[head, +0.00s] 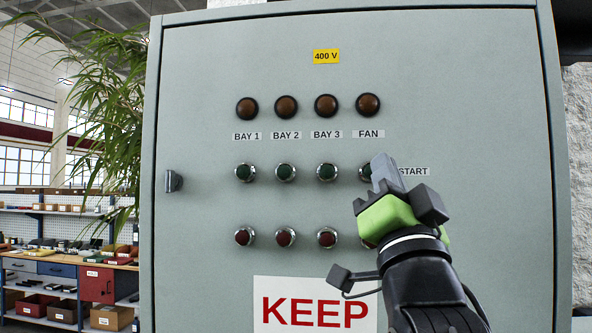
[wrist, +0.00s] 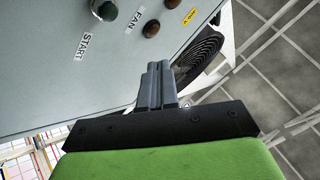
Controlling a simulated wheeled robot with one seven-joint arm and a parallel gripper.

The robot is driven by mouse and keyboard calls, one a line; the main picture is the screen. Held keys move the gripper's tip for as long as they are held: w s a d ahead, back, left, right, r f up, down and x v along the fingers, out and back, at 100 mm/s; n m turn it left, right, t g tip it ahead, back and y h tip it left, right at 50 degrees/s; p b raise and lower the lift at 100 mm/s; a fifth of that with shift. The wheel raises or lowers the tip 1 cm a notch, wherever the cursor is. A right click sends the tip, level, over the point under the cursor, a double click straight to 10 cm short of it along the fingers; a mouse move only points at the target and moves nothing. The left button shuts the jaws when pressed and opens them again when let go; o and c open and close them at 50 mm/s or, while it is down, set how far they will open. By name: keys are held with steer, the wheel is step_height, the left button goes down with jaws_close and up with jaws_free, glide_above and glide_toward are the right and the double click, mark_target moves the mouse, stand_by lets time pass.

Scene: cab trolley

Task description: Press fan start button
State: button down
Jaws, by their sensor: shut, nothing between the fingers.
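The fan start button (head: 364,172) is the green button at the right end of the START row, under the FAN label (head: 368,135). My gripper covers part of it in the head view. In the wrist view the green button (wrist: 105,10) shows at the top left, between the START label (wrist: 86,47) and the FAN label (wrist: 135,20). My gripper (head: 381,160) is shut and empty, its fingertips just right of the button in the head view. In the wrist view the fingertips (wrist: 158,68) are below and right of the button, and I see no contact.
The grey cabinet door (head: 480,80) carries other green buttons (head: 285,172), red buttons (head: 285,237) and brown lamps (head: 286,107). A KEEP sign (head: 312,308) is below. A dark round grille (wrist: 200,55) shows beyond the panel edge. A plant (head: 110,100) stands left.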

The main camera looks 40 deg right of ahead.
steer(key=w+d+p, duration=0.2)
steer(key=w+d, duration=0.3)
steer(key=d, duration=0.1)
steer(key=shift+w, duration=0.15)
steer(key=shift+d, duration=0.15)
stand_by(1.8)
steer(key=shift+w+d, duration=0.3)
steer(key=shift+w+d, duration=0.25)
steer(key=shift+d, duration=0.05)
stand_by(0.6)
steer(key=shift+s+a, duration=0.1)
steer(key=shift+s+a+b, duration=0.45)
steer(key=shift+a+b, duration=0.1)
steer(key=shift+b, duration=0.15)
steer(key=shift+a, duration=0.1)
